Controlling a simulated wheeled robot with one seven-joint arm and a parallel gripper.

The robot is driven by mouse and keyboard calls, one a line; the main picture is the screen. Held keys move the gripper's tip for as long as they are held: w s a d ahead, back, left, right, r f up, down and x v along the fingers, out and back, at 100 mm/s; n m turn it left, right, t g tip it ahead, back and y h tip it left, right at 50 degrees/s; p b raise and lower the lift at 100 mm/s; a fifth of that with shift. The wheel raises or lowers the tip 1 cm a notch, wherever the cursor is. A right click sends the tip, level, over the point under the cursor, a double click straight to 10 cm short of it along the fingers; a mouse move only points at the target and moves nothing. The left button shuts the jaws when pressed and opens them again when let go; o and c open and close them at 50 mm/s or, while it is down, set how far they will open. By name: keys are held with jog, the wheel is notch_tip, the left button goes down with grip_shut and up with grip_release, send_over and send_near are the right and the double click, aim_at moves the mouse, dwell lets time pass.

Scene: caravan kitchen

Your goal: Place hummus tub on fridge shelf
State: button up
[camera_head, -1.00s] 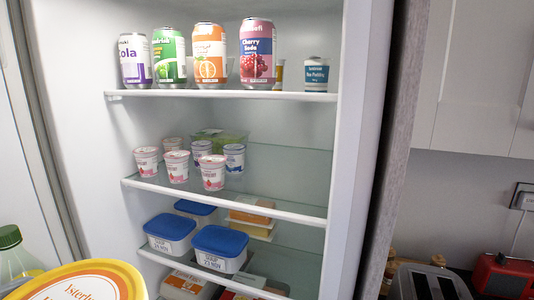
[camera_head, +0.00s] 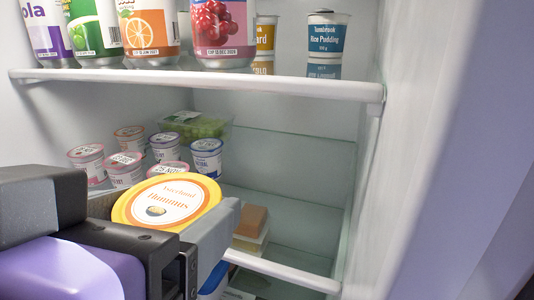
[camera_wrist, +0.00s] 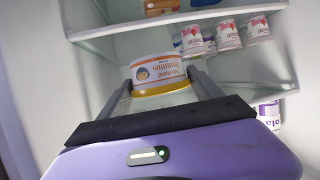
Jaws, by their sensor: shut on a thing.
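The hummus tub (camera_head: 166,199) has a yellow rim and a white lid with an orange ring. My gripper (camera_wrist: 163,86) is shut on the tub (camera_wrist: 158,72), with a finger on either side. In the head view the tub is level with the middle fridge shelf (camera_head: 280,194), in front of the yogurt pots and left of the shelf's clear right part. I cannot tell whether it is past the shelf's front edge. My gripper hides its lower part and that shelf's left part. The wrist view shows things upside down.
Several pink-labelled yogurt pots (camera_head: 124,169), a blue one (camera_head: 207,157) and a green grape pack (camera_head: 196,130) fill the middle shelf's left. Above, the top shelf (camera_head: 200,84) holds cans and a rice pudding pot (camera_head: 326,38). The fridge side wall (camera_head: 420,150) bounds the right.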

jog(key=p, duration=0.2)
send_over(243, 221)
jog(key=s, duration=0.1)
jog(key=f, duration=0.2)
jog(key=shift+w+a+f+p, duration=0.1)
jog(key=shift+w+f+p, duration=0.2)
jog(key=shift+p, duration=0.1)
jog(key=shift+f+p, duration=0.4)
jog(key=shift+f, duration=1.35)
jog(key=shift+w+f+p, duration=0.15)
jog(key=shift+f+p, duration=0.15)
jog(key=shift+f, duration=0.15)
jog(key=shift+f, duration=0.1)
jog(key=o, duration=1.5)
